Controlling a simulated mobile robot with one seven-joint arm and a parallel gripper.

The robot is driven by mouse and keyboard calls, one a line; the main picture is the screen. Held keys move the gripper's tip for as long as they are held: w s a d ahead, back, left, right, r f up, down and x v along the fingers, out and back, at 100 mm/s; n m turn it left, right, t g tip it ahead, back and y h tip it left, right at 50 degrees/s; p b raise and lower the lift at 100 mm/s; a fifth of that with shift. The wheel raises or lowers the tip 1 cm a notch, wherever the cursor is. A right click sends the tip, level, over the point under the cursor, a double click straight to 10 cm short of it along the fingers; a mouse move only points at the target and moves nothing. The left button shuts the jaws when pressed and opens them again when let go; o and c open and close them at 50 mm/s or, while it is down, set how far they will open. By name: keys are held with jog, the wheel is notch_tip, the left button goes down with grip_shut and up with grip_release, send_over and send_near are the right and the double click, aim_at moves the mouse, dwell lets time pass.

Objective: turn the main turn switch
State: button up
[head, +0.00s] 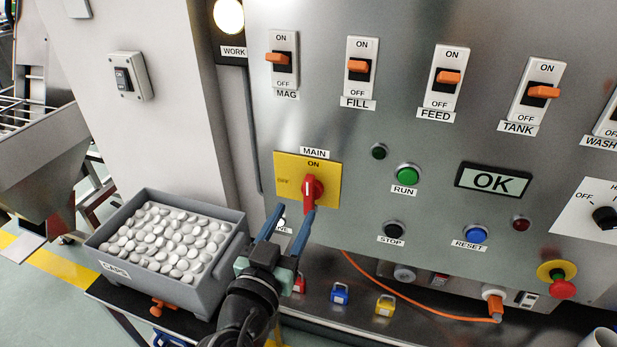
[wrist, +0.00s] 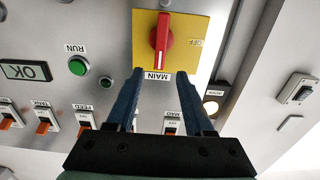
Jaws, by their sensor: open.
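The main turn switch is a red knob (head: 312,190) on a yellow plate (head: 328,168) under a MAIN label. ON is printed at the plate's top and OFF at its left. The knob also shows in the wrist view (wrist: 161,40), where the picture is upside down; its bar stands upright, with a white line at the end towards MAIN. My gripper (head: 289,214) is open, with its blue fingers apart and nothing between them. In the head view the fingertips overlap the plate's lower edge. In the wrist view the fingertips (wrist: 160,76) appear short of the knob, not around it.
Toggle switches such as FILL (head: 359,74) line the panel above. The green RUN button (head: 407,175) and STOP button (head: 393,230) are to the right. A grey bin of caps (head: 212,284) stands left of my arm. Padlocks (head: 340,292) and an orange cable (head: 410,303) lie below.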

aim_at(307, 190)
jog(key=p+x, duration=0.1)
jog(key=x, duration=0.8)
jog(key=shift+w+p, duration=0.2)
jog(key=shift+p, duration=0.2)
jog(key=shift+f, duration=0.1)
grip_shut()
